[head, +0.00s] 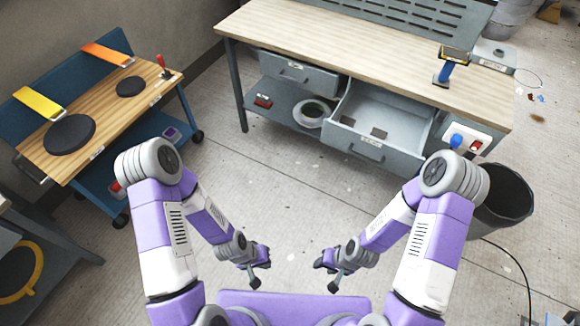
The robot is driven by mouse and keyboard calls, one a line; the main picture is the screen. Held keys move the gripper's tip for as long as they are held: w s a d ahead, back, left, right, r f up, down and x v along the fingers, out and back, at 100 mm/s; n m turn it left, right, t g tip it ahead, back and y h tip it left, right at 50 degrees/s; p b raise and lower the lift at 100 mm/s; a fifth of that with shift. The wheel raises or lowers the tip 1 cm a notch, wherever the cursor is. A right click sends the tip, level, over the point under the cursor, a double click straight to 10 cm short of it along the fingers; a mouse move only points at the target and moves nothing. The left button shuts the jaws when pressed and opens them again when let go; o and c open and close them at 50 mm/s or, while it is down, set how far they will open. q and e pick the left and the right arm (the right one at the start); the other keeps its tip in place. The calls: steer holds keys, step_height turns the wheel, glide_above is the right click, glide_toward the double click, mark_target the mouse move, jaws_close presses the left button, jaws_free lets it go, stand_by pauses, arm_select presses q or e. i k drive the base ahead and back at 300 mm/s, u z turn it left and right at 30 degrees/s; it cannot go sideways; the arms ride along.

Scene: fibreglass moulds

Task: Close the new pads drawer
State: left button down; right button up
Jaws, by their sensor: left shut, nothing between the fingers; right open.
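Under the wooden-topped workbench, one grey drawer (366,150) is pulled open toward me. It has a handle and a small label on its front, too small to read. A couple of small flat items lie on its floor. To its left a second grey drawer (297,74) looks shut or nearly so; its label is also unreadable. My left gripper (256,283) is shut and empty, low in front of my body. My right gripper (334,288) is open and empty beside it. Both are well short of the drawers, with bare floor between.
The workbench (340,45) carries a blue-handled tool (443,72) at its right. A roll (312,112) lies on the lower shelf. A black bin (503,197) stands at the right. A blue cart (100,165) with black discs stands left. The floor (285,190) ahead is clear.

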mark_target(407, 121)
steer(key=z, duration=0.7)
steer(key=i, duration=0.6)
steer(key=z, duration=0.15)
